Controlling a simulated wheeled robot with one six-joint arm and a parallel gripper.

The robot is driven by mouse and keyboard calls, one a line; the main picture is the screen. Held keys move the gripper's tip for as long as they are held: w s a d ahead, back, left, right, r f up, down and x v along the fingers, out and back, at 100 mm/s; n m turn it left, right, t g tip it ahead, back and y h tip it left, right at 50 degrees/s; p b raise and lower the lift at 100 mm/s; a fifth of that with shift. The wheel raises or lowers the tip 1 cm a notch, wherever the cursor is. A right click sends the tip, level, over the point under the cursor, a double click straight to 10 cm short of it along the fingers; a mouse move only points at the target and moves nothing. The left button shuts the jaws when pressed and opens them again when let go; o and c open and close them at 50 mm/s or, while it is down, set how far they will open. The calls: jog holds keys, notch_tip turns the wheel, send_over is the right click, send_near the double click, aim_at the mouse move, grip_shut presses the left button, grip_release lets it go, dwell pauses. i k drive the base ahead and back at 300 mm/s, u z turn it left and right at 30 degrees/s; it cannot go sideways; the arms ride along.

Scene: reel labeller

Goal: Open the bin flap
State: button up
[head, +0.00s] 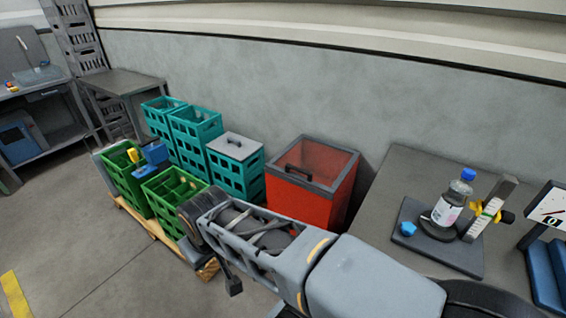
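The red bin (305,208) stands against the grey wall, just left of the grey table. It has a dark frame around its top. A dull red panel (325,160) shows inside that frame, with a dark handle (298,176) near its front left edge. The panel looks level with the frame, but I cannot tell for sure whether it is the flap lying shut. My arm crosses in front of the bin's lower part. One dark finger of my gripper (234,286) shows below the arm, left of the bin and apart from it. The other finger is hidden.
Teal crates (235,178), one with a grey handled lid (235,146), stand left of the bin. Green crates (127,182) sit on a wooden pallet (138,217). The grey table (400,172) holds a bottle (447,208) on a stand.

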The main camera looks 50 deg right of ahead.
aim_at(331, 190)
jog(key=z, duration=0.35)
jog(key=i, duration=0.7)
jog(key=z, duration=1.05)
jog(key=i, duration=0.3)
jog(key=z, duration=0.35)
